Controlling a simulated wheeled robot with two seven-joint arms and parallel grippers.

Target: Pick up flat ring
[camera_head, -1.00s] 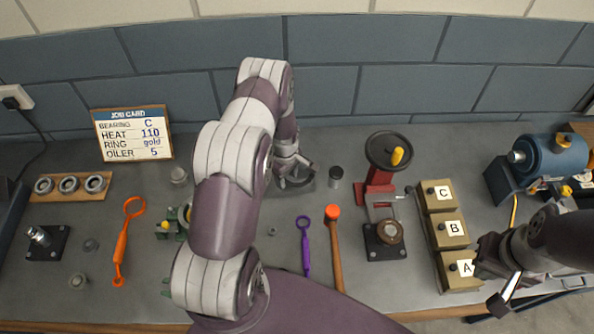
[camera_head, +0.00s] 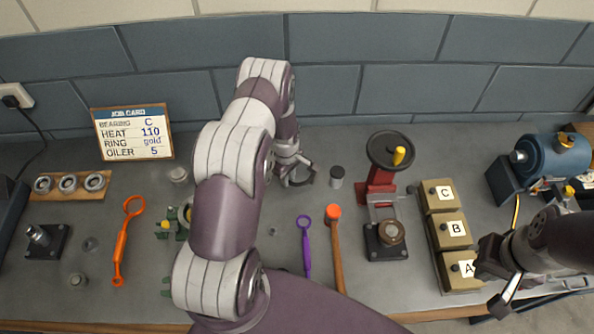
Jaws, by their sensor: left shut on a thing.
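My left gripper (camera_head: 301,178) is at the back of the bench, left of a small dark cylinder (camera_head: 337,176). It is shut on a thin, dark, rounded thing, which I take to be the flat ring; the fingers and wrist hide most of it. I cannot tell whether it touches the bench top. My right gripper (camera_head: 503,290) hangs at the front right, beside box A (camera_head: 462,271); its finger gap is not clear.
A red hand-wheel press (camera_head: 380,186) stands right of the cylinder, with boxes B (camera_head: 452,231) and C (camera_head: 440,195) beyond. A hammer (camera_head: 335,240), purple tool (camera_head: 306,245) and orange tool (camera_head: 122,245) lie in front. A job card (camera_head: 132,134) stands back left.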

